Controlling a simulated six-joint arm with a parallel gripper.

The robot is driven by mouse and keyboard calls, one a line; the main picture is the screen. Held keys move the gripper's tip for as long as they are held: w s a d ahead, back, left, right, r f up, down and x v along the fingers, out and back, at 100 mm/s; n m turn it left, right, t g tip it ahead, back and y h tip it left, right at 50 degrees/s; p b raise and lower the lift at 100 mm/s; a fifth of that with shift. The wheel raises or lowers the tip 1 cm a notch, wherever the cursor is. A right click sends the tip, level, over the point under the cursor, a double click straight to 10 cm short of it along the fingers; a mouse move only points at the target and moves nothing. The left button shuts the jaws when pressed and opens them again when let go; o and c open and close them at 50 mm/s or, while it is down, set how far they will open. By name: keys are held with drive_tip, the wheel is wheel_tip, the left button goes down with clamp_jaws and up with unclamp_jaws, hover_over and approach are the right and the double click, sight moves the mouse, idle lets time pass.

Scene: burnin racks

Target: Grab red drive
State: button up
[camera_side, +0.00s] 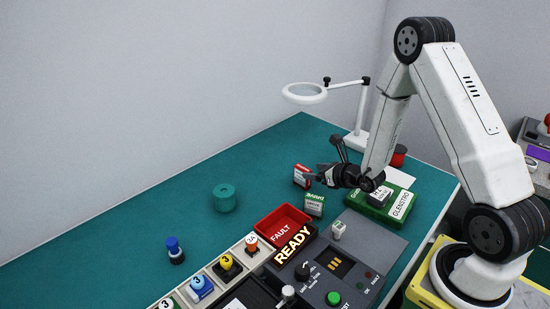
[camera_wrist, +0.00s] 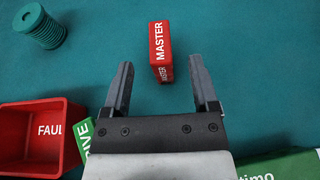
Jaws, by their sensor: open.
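A red block labelled MASTER (camera_wrist: 160,42), the only red drive-like piece I see, stands on the teal mat. In the side view it shows as a small red and white block (camera_side: 301,172) by my fingertips. My gripper (camera_wrist: 160,85) is open and empty. In the wrist view the block is ahead of and between the two fingertips, with its near end about level with them. In the side view my gripper (camera_side: 318,177) reaches in low from the right.
A green and white block (camera_side: 314,205) and a red FAULT bin (camera_side: 272,232) stand close by. The READY tester (camera_side: 345,265) is in front. A teal spool (camera_side: 224,198) and a blue-topped piece (camera_side: 175,250) stand left. The mat beyond is clear.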

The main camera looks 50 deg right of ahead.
sight(300, 170)
drive_tip(key=shift+w+f, duration=0.3)
drive_tip(key=shift+w, duration=0.3)
drive_tip(key=shift+x, duration=2.6)
drive_tip(key=shift+f, duration=0.15)
clamp_jaws()
